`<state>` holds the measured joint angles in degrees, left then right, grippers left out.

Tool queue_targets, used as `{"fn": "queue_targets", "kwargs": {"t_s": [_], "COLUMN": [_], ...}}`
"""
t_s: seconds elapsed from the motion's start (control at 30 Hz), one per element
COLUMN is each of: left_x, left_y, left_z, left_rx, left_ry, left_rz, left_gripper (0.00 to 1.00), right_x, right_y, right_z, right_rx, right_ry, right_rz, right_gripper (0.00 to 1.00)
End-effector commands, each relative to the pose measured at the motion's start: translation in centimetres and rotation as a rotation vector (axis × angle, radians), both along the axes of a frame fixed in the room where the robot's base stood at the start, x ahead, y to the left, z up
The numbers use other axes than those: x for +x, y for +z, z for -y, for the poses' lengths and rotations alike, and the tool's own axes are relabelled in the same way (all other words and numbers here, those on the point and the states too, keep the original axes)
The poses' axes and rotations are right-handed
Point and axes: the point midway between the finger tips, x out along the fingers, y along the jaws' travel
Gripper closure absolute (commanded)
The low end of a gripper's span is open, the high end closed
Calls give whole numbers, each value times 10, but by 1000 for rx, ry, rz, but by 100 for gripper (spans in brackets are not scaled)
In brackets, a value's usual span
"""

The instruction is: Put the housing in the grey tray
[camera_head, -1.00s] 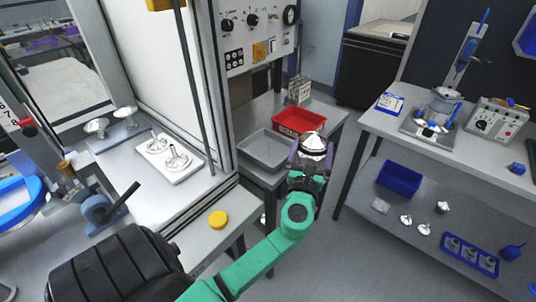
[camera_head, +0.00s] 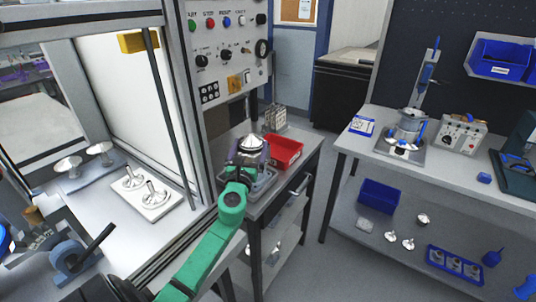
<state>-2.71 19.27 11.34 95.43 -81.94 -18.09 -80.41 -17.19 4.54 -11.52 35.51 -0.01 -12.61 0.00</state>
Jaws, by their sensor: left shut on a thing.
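The housing (camera_head: 249,143) is a shiny silver, roughly conical part. My left gripper (camera_head: 248,157) is shut on it and holds it up, at the end of my green arm. In this view the housing and gripper overlap the grey tray (camera_head: 267,186), which stands on the small side table. Most of the tray is hidden behind the gripper and arm; a part of its rim shows to the right. I cannot tell how high the housing is above the tray. My right gripper is not in view.
A red bin (camera_head: 285,152) stands right beside the grey tray. The machine's control panel (camera_head: 227,50) rises behind to the left. A white plate (camera_head: 150,196) with metal parts lies in the cabinet. A workbench (camera_head: 440,165) with a blue bin (camera_head: 379,196) below stands at the right.

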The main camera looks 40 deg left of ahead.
Motion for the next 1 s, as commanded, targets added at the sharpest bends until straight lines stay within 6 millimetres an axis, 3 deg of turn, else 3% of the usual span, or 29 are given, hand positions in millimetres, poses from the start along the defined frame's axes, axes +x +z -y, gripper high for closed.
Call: {"fn": "queue_targets", "kwargs": {"t_s": [0.1, 0.23, 0.5, 0.8, 0.83, 1.0], "left_x": [0, -1, -1, -1, -1, -1], "left_y": [2, 3, -33, -33, -37, -36], "left_z": [-21, -34, -37, -36, -36, -36], "left_rx": [5, 4, 4, 2, 0, 0], "left_ry": [1, 0, 0, 1, -1, -1], "left_rz": [6, 7, 6, 7, -1, 0], "left_gripper": [100, 100, 100, 100, 0, 0], "right_x": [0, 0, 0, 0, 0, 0], "right_y": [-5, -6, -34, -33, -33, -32], "right_z": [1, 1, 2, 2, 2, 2], "right_rx": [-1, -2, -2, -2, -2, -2], "right_ry": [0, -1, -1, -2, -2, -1], "right_rz": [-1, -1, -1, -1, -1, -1], "right_gripper": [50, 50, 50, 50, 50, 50]}}
